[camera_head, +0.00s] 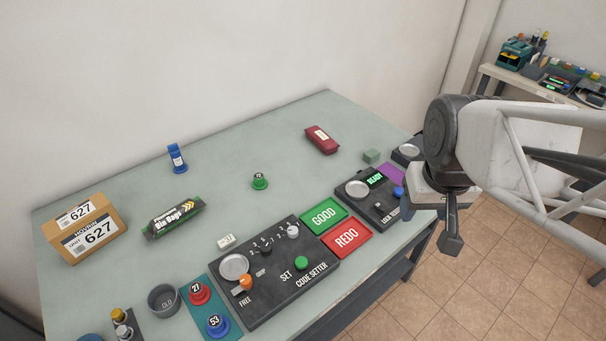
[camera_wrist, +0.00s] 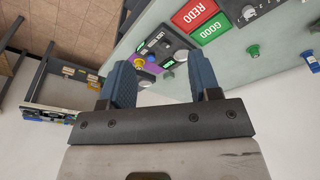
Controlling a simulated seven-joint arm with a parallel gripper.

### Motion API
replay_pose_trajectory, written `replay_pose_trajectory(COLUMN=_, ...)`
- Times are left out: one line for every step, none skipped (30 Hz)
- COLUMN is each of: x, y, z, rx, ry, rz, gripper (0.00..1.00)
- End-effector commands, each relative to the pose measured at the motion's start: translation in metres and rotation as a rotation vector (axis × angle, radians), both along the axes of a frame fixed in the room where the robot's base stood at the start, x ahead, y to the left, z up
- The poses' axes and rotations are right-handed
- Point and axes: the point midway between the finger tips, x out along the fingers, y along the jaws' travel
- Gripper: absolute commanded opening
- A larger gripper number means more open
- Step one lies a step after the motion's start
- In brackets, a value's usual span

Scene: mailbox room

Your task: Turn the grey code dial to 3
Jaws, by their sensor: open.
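The dark code setter panel (camera_head: 280,290) lies at the front of the green table. The light grey dial (camera_head: 293,231) is at its upper right, beside a black dial (camera_head: 265,249). Small number marks ring the dials; they are too small to read surely, so I cannot tell the grey dial's setting. A grey knob (camera_wrist: 249,13) shows at the top of the wrist view on the dark panel. My gripper (camera_head: 451,240) hangs beyond the table's right end, well apart from the panel. In the wrist view its blue fingers (camera_wrist: 163,75) stand wide apart with nothing between them.
Green GOOD (camera_head: 323,215) and red REDO (camera_head: 346,237) plates and a second dark panel (camera_head: 368,197) lie between the code setter and my gripper. An orange lever (camera_head: 244,283) and a green button (camera_head: 301,263) are on the code setter. A carton (camera_head: 84,230) stands left.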

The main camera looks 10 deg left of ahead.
Motion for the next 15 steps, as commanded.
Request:
replay_pose_trajectory(x=0.009, y=0.007, z=-0.005, rx=-0.002, ry=0.010, rz=0.026, gripper=0.57)
replay_pose_trajectory(x=0.014, y=0.011, z=-0.007, rx=-0.004, ry=0.015, rz=0.042, gripper=0.57)
replay_pose_trajectory(x=0.020, y=0.017, z=-0.011, rx=-0.005, ry=0.019, rz=0.062, gripper=0.57)
replay_pose_trajectory(x=0.025, y=0.021, z=-0.013, rx=-0.007, ry=0.024, rz=0.076, gripper=0.57)
replay_pose_trajectory(x=0.029, y=0.025, z=-0.016, rx=-0.008, ry=0.029, rz=0.091, gripper=0.57)
replay_pose_trajectory(x=0.035, y=0.031, z=-0.020, rx=-0.009, ry=0.035, rz=0.112, gripper=0.57)
replay_pose_trajectory(x=0.040, y=0.036, z=-0.023, rx=-0.011, ry=0.039, rz=0.127, gripper=0.57)
replay_pose_trajectory(x=0.044, y=0.040, z=-0.026, rx=-0.012, ry=0.042, rz=0.142, gripper=0.57)
replay_pose_trajectory(x=0.049, y=0.047, z=-0.030, rx=-0.014, ry=0.049, rz=0.161, gripper=0.57)
replay_pose_trajectory(x=0.053, y=0.051, z=-0.033, rx=-0.015, ry=0.053, rz=0.175, gripper=0.57)
replay_pose_trajectory(x=0.057, y=0.056, z=-0.037, rx=-0.016, ry=0.057, rz=0.190, gripper=0.57)
replay_pose_trajectory(x=0.063, y=0.063, z=-0.041, rx=-0.019, ry=0.062, rz=0.210, gripper=0.57)
replay_pose_trajectory(x=0.067, y=0.068, z=-0.044, rx=-0.020, ry=0.065, rz=0.225, gripper=0.57)
replay_pose_trajectory(x=0.071, y=0.073, z=-0.048, rx=-0.022, ry=0.070, rz=0.241, gripper=0.57)
replay_pose_trajectory(x=0.075, y=0.080, z=-0.053, rx=-0.023, ry=0.075, rz=0.260, gripper=0.57)
